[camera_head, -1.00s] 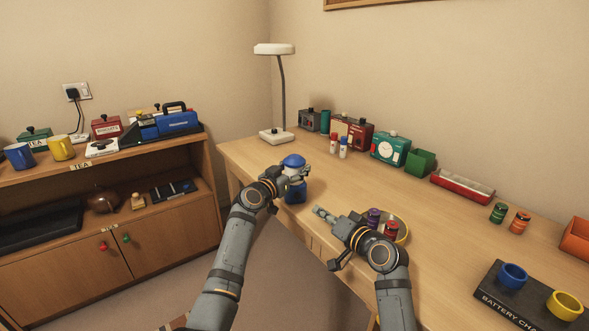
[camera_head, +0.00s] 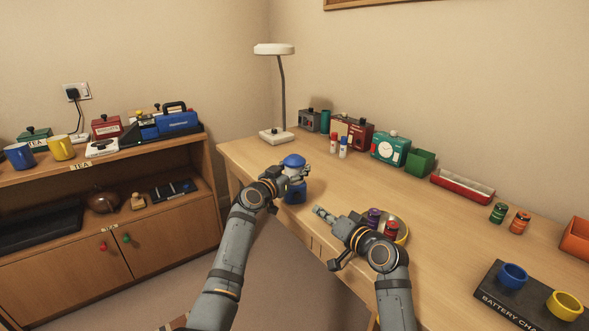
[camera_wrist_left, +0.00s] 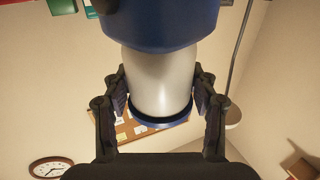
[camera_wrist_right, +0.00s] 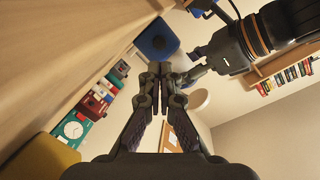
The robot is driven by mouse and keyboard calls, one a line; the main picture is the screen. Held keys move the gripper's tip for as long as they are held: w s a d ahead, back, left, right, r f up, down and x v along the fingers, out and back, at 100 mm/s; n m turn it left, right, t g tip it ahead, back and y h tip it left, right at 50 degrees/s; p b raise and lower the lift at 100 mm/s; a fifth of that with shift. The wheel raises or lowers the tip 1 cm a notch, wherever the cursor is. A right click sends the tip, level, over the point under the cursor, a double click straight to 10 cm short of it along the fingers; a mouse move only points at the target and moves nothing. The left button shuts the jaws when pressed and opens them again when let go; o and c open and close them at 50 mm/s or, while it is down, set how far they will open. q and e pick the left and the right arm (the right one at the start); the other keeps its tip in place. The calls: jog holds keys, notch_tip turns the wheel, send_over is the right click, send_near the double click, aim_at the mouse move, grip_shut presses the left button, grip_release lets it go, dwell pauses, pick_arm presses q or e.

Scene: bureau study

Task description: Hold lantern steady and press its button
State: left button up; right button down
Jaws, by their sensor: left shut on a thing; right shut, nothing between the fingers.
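The lantern (camera_head: 294,161) has a blue cap, a pale middle and a blue base (camera_head: 295,195). I cannot make out the button.
Purple and red cylinders (camera_head: 391,229) sit in a yellow-rimmed dish (camera_head: 402,236) close by my right gripper. A desk lamp (camera_head: 276,136) stands behind the lantern. Boxes line the back of the desk (camera_head: 450,235). The shelf unit (camera_head: 175,240) is at left.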

jog(key=w+d+r+n+t, duration=0.2)
jog(key=d+r+n+t, duration=0.25)
jog(key=r, duration=0.65)
jog(key=n+g+y, duration=0.1)
jog(key=n+g, duration=0.8)
jog(key=n, duration=1.3)
send_near(291, 197)
jog(key=shift+x, duration=2.5)
jog(key=shift+f, duration=0.1)
